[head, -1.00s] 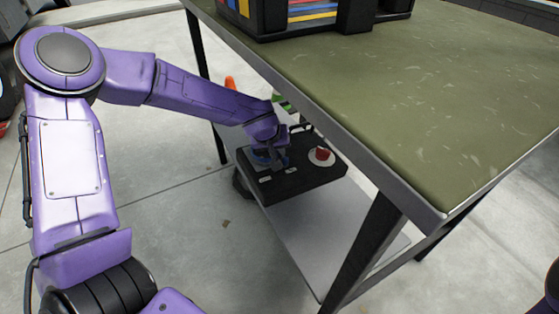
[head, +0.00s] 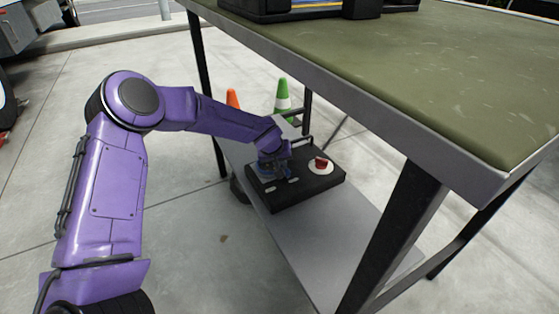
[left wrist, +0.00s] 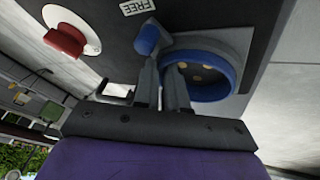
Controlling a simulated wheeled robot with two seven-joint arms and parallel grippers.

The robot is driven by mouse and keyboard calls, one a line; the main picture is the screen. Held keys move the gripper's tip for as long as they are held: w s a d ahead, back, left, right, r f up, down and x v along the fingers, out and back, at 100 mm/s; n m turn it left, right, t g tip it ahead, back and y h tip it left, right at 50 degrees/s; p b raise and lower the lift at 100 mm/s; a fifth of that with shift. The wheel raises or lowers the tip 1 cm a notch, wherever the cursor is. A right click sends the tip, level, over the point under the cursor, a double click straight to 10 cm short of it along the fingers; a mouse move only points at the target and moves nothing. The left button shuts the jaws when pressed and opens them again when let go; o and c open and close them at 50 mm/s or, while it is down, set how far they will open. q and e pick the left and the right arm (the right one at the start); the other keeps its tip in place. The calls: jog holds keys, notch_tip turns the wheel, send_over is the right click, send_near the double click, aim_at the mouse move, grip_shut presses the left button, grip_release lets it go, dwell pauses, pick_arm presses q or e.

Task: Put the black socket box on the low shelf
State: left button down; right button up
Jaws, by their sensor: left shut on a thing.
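The black socket box (head: 312,187) is at the outer edge of the low shelf (head: 320,245), under the table top. It looks level and at shelf height; whether its whole underside touches the shelf is hidden. It carries a red knob on a white disc (head: 320,165) and a blue socket. My left gripper (head: 284,170) is shut on the box beside the blue socket. In the left wrist view its fingers (left wrist: 161,88) stand close together by the blue ring (left wrist: 230,72), against the box's dark face (left wrist: 205,16). My right gripper is out of view.
The green table top (head: 420,70) overhangs the shelf, with dark legs (head: 395,235) at its corners. A black case (head: 300,10) stands on top. An orange cone (head: 232,98) and a green cone (head: 283,95) stand behind. The front part of the shelf is bare.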

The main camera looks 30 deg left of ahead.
pick_arm(q)
jog(key=shift+w+r, duration=0.1)
jog(key=shift+r, duration=0.1)
jog(key=c, duration=1.2)
grip_release()
jog(key=shift+s+f, duration=0.2)
jog(key=shift+f, duration=0.05)
jog(key=shift+p+v, duration=3)
jog(key=shift+v, duration=3)
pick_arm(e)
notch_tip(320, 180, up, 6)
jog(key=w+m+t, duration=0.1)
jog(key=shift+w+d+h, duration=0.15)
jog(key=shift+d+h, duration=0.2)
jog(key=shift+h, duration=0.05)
